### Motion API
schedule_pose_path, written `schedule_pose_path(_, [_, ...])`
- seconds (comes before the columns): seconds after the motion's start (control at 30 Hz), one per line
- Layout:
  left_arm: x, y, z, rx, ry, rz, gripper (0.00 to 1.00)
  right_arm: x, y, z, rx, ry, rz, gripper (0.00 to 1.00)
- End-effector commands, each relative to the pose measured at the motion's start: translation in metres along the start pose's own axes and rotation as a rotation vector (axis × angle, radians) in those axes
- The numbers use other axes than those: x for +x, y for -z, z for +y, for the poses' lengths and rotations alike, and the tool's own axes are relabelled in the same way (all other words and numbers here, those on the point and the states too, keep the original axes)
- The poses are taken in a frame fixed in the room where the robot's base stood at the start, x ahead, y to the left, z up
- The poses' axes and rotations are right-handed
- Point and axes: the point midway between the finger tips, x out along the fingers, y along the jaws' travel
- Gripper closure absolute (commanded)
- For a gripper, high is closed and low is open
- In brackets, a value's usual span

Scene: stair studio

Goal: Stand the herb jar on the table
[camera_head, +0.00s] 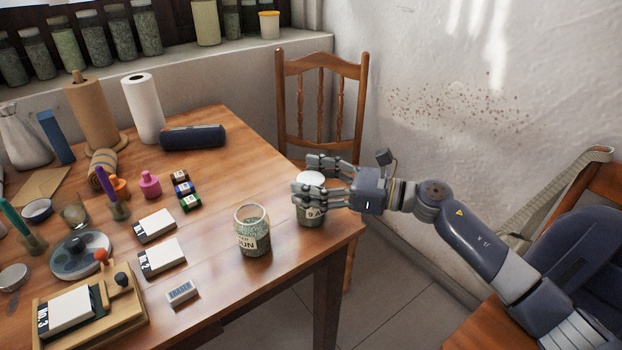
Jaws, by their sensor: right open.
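A herb jar (312,212) with a pale lid and a label reading "9 A" stands upright at the table's right corner. My right gripper (312,178) is open, with its fingers around the upper part of this jar; the fingers hide part of it, and I cannot tell whether they touch it. A second glass jar (252,238), with green contents and a label ending in "UN", stands upright to its left. The wooden table (225,180) carries both jars. My left gripper is not in view.
A white card box (163,257), an eraser (182,293) and small ink bottles (186,190) lie left of the jars. A dark blue case (193,137) and a paper roll (144,108) are behind. A chair (322,70) stands beyond the right corner. Several jars line the sill.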

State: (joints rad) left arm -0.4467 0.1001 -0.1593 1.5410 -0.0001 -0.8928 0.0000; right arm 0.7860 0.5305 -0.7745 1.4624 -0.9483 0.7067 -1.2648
Motion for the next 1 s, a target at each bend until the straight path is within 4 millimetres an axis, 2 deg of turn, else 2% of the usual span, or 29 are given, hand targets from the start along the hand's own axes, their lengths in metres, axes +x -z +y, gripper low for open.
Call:
schedule_pose_path(0.07, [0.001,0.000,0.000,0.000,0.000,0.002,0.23,-0.004,0.000,-0.001,0.000,0.002,0.001,0.32])
schedule_pose_path(0.23, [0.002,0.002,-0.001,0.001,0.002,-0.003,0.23,-0.034,0.001,-0.001,0.000,0.003,0.002,0.32])
schedule_pose_path(0.33, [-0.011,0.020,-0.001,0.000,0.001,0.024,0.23,-0.057,0.002,-0.001,0.001,0.003,0.002,0.32])
schedule_pose_path(0.6, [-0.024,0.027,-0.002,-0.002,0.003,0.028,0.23,-0.106,0.001,-0.001,0.001,0.002,0.001,0.32])
schedule_pose_path(0.8, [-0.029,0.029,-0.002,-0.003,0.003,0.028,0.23,-0.119,0.000,0.000,-0.001,0.000,0.000,0.32])
schedule_pose_path(1.0, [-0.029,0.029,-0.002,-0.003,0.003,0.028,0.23,-0.118,0.001,-0.001,0.027,0.011,-0.015,0.32])
